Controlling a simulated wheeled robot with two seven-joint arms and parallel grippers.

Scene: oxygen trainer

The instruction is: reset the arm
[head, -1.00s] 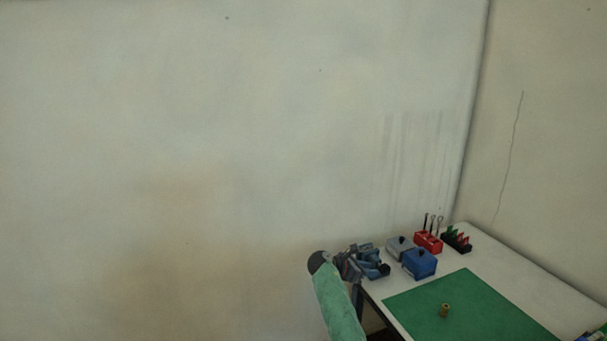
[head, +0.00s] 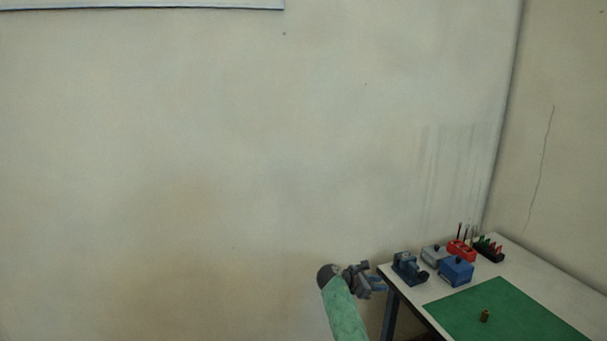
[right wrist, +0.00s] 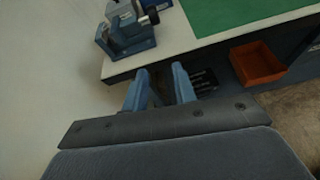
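My right gripper (head: 378,284) shows at the end of my green-sleeved right arm (head: 345,312), left of the table (head: 389,270) and apart from it in the head view. In the right wrist view, its two blue fingers (right wrist: 160,75) stand apart with nothing held between them. The fingers point toward the table's edge. My left gripper and left arm are in neither view.
A blue-grey vise (head: 408,268) stands at the table's near-left corner, beside a grey box (head: 434,256) and a blue box (head: 456,271). A red tool holder (head: 461,251) and black rack (head: 490,252) stand behind. An orange bin (right wrist: 257,64) shows below the tabletop.

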